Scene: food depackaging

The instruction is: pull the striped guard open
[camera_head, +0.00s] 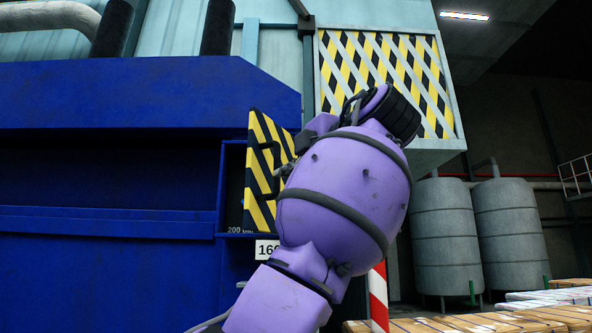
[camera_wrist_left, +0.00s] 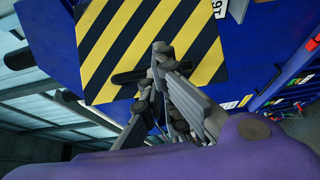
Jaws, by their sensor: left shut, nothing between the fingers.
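The striped guard (camera_head: 258,190) is a yellow and black panel on the front of the blue machine. It appears angled out from its blue frame, with a dark gap along its left side. It fills the upper middle of the left wrist view (camera_wrist_left: 118,40), with a dark bar handle (camera_wrist_left: 130,77) across it. My left gripper (camera_head: 283,171) is at the guard's right part, partly hidden behind my purple arm. In the left wrist view the gripper's fingers (camera_wrist_left: 162,55) are shut and empty, overlapping the handle in the picture. I cannot tell whether they touch it. My right gripper is out of view.
The blue machine (camera_head: 110,165) fills the left. A striped lattice panel (camera_head: 335,75) is above right, part of a pale housing. Grey tanks (camera_head: 508,220), a red and white post (camera_head: 378,295) and boxes (camera_head: 540,318) stand at the right.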

